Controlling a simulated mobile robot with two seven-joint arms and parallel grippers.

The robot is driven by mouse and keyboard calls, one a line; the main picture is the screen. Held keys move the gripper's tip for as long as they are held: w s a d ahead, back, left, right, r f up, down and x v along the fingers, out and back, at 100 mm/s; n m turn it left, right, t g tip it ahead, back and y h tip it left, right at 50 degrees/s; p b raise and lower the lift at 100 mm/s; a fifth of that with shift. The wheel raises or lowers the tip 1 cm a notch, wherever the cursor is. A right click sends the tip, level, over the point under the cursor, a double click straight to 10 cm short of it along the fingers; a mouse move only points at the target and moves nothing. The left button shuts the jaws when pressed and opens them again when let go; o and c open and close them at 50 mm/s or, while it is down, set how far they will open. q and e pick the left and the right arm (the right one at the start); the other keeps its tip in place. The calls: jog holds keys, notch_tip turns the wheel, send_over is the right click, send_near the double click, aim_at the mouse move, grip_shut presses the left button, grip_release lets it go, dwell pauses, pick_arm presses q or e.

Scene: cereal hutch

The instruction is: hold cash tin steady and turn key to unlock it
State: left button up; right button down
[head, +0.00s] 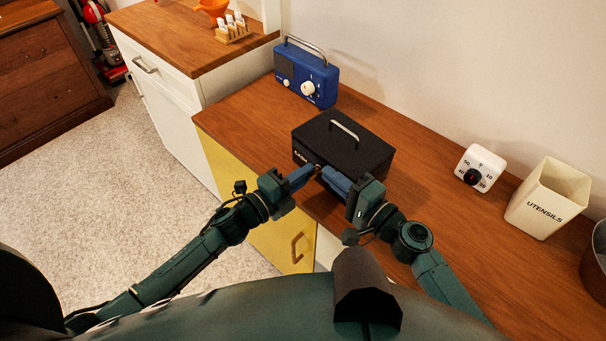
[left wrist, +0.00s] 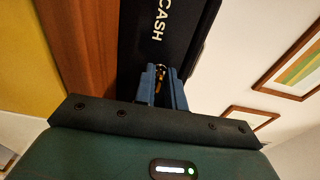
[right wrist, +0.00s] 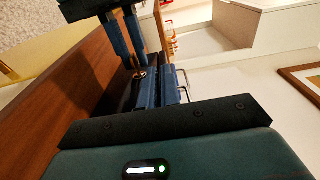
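The black cash tin (head: 343,148) sits on the wooden counter with its lid down and a silver handle on top. Its "CASH" lettering shows in the left wrist view (left wrist: 157,22). A small brass key (right wrist: 139,74) is at the tin's front; it also shows in the left wrist view (left wrist: 160,72). My left gripper (head: 312,171) points at the key from the left, its fingers slightly apart with the key at their tips. My right gripper (head: 325,172) is at the tin's front from the right, its fingers close together. Whether they touch the tin is unclear.
A blue radio (head: 307,75) stands behind the tin to the left. A white timer (head: 480,168) and a cream utensils holder (head: 548,198) stand to the right. Counter (head: 420,185) is bare between tin and timer. A taller white cabinet (head: 160,90) adjoins on the left.

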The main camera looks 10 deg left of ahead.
pick_arm(q)
jog(key=o, duration=0.3)
jog(key=v, duration=1.2)
pick_arm(e)
jog(key=c, duration=1.5)
grip_release()
jog(key=shift+c, duration=0.2)
